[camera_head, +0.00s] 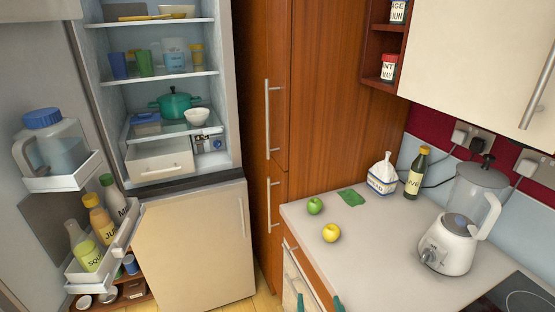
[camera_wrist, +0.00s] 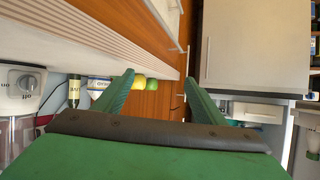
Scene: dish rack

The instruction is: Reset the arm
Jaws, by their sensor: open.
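My gripper (camera_head: 319,303) shows at the bottom edge of the head view as two green fingertips, set apart, in front of the drawer fronts below the worktop (camera_head: 375,255). In the wrist view my gripper (camera_wrist: 159,77) has its two green fingers spread with nothing held between them. The rest of my arm is out of the head view. A green apple (camera_head: 315,205) and a yellow apple (camera_head: 331,232) lie on the worktop beyond the fingertips, apart from them.
The fridge stands open at the left, its door shelves holding a jug (camera_head: 52,143) and bottles. Cupboard handles (camera_head: 269,120) stick out. The worktop's near middle is clear.

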